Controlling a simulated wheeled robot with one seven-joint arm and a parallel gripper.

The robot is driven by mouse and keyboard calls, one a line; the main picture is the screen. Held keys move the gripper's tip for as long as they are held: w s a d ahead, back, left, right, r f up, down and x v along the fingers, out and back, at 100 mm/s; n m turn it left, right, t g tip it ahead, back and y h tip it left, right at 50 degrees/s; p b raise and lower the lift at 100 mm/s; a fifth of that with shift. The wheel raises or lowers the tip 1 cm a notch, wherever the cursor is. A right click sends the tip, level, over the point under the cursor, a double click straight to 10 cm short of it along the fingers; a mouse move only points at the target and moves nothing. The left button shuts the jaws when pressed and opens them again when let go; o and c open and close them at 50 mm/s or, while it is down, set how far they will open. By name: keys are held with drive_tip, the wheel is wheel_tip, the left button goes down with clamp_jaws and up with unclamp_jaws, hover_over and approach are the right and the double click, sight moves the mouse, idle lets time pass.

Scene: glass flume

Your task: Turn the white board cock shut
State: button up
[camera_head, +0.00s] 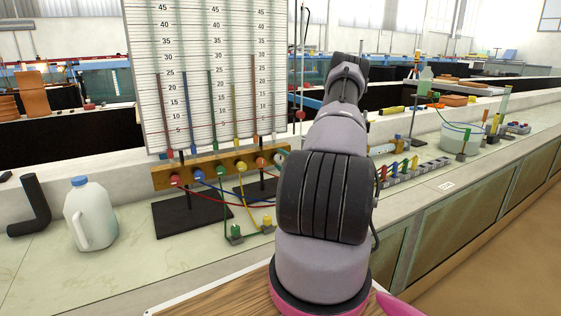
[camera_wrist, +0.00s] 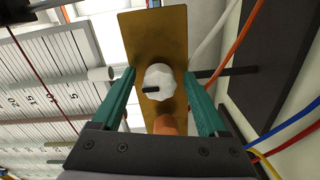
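The white board cock (camera_wrist: 160,78) is a round scalloped knob with a short black pointer, on the end of the brass-coloured wooden bar (camera_wrist: 133,38). In the wrist view its pointer points left, along neither edge of my fingers. My gripper (camera_wrist: 158,73) is open, with one teal finger on each side of the knob and gaps between. I cannot tell how deep the fingertips reach. The head view shows the white cock (camera_head: 280,158) at the right end of the bar, partly behind my arm. My gripper is hidden there.
An orange cock (camera_wrist: 165,125) sits beside the white one, between the finger bases. Red, blue, green and yellow cocks fill the bar's left. Coloured tubes hang below. The ruled board (camera_head: 205,75) stands behind. A white jug (camera_head: 90,215) and black elbow pipe (camera_head: 30,205) stand left.

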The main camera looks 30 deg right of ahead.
drive_tip(key=s, duration=1)
drive_tip(key=shift+s+a, duration=0.3)
drive_tip(key=shift+s, duration=0.1)
